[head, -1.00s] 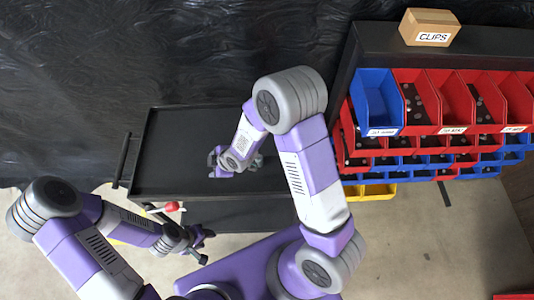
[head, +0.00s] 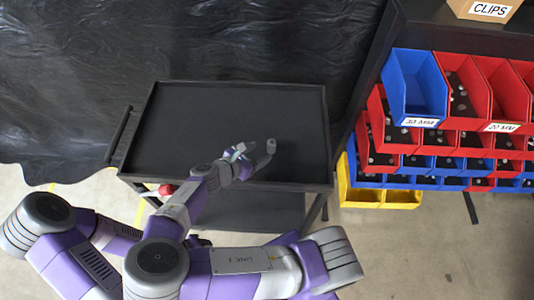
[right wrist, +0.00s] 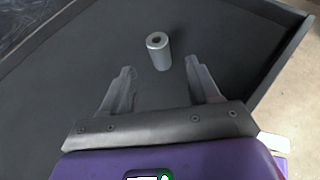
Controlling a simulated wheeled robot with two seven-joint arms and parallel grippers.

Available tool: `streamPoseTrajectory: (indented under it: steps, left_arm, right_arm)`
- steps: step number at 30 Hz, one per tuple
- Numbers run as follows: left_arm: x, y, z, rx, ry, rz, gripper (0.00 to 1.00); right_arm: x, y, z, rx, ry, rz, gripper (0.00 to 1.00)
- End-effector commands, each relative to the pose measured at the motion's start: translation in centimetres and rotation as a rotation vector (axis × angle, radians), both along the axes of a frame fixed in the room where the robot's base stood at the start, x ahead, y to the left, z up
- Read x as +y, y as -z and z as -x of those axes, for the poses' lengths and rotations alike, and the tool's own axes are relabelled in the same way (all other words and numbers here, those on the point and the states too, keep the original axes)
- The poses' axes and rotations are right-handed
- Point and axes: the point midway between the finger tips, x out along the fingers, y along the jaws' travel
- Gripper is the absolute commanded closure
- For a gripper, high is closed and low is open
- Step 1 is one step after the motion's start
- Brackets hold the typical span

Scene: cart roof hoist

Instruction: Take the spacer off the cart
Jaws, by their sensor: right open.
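The spacer (head: 271,146) is a small grey cylinder standing upright on the black top of the cart (head: 215,115), right of its middle. In the right wrist view the spacer (right wrist: 159,52) shows a dark hole in its top. My right gripper (head: 254,157) is open, low over the cart top, just left of and in front of the spacer. In the right wrist view its fingers (right wrist: 160,68) are spread, with the spacer just beyond their tips and apart from both. My left gripper (head: 200,241) is mostly hidden behind my right arm at the cart's front.
The cart top has a raised rim and is otherwise bare. A rack of blue and red bins (head: 450,100) stands at the right, with yellow bins (head: 380,192) below and a CLIPS box (head: 485,9) above. A red knob (head: 167,189) sits at the cart's front left.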

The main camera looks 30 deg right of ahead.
Motion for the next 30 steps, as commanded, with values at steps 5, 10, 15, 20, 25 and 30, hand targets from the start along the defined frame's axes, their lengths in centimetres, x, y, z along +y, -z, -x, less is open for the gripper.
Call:
streamPoseTrajectory:
  steps: [5, 10, 15, 20, 25, 30]
  left_arm:
    - [0.0, 1.1, 0.0, 0.0, 0.001, 0.0, 0.53]
    - [0.0, 1.5, 0.0, 0.0, 0.001, 0.0, 0.53]
    - [0.0, 2.5, 0.0, -0.001, 0.001, 0.0, 0.53]
    - [0.0, 3.0, 0.0, 0.0, 0.0, 0.0, 0.53]
    - [0.0, 3.0, 0.0, 0.0, 0.0, 0.0, 0.53]
    - [0.0, 3.0, 0.0, 0.0, 0.0, 0.0, 0.53]
  right_arm:
    - [-0.9, -0.7, 0.2, -0.022, -0.008, 0.08, 0.39]
    - [-2.6, 0.0, -0.3, -0.02, -0.007, 0.081, 0.39]
    - [-4.7, 1.0, -1.2, -0.02, -0.005, 0.08, 0.39]
    - [-6.4, 1.7, -1.9, -0.019, -0.008, 0.079, 0.39]
    - [-6.8, 1.8, -2.2, -0.021, -0.012, 0.076, 0.39]
    - [-6.8, 1.8, -2.2, -0.021, -0.011, 0.076, 0.44]
